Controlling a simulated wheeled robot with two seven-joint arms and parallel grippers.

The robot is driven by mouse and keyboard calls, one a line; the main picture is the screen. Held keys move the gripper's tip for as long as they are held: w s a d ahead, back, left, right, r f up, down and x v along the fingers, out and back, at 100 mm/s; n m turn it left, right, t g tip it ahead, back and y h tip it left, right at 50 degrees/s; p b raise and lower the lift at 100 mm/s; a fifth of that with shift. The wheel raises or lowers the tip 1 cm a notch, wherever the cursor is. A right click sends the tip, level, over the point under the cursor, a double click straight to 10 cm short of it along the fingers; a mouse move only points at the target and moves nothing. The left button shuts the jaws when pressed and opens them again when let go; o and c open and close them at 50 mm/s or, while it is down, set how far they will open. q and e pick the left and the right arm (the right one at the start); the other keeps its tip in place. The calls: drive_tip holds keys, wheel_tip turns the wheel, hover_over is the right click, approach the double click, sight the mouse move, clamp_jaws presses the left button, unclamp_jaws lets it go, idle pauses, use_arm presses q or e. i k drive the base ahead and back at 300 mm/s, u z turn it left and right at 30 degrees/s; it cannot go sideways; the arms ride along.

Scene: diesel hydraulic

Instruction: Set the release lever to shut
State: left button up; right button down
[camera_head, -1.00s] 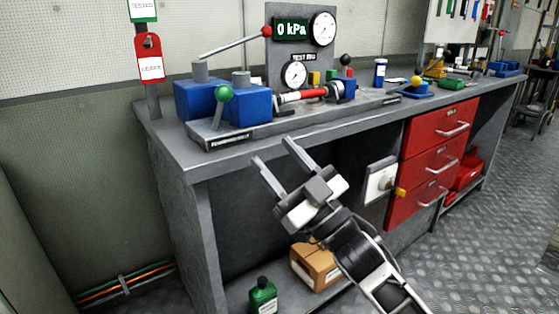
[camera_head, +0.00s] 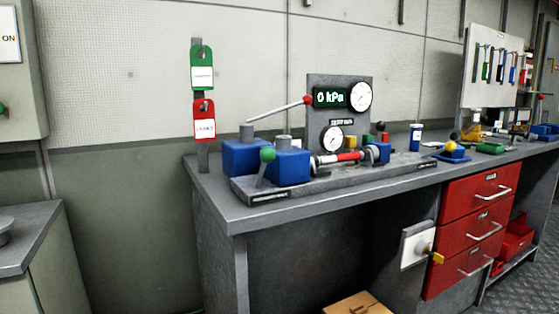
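A short lever with a green ball knob (camera_head: 267,155) stands at the front left of the grey test bench base (camera_head: 325,180), before two blue blocks. It looks like the release lever, though its label is too small to read. The lever leans slightly, its knob up and to the right of its foot. A longer pump handle with a red knob (camera_head: 307,100) rises to the right from the left blue block (camera_head: 245,157). The display (camera_head: 330,97) reads 0 kPa. Neither of my grippers is in view.
Green and red tags (camera_head: 203,120) hang on a post at the bench's left corner. A red cylinder (camera_head: 345,157) lies on the base. The worktop's front strip (camera_head: 300,205) is clear.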

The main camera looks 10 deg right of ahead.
sight(267, 155)
drive_tip(key=k, duration=0.35)
drive_tip(key=z, duration=1.5)
drive_tip(key=i, duration=1.15)
drive_tip(key=u, duration=1.95)
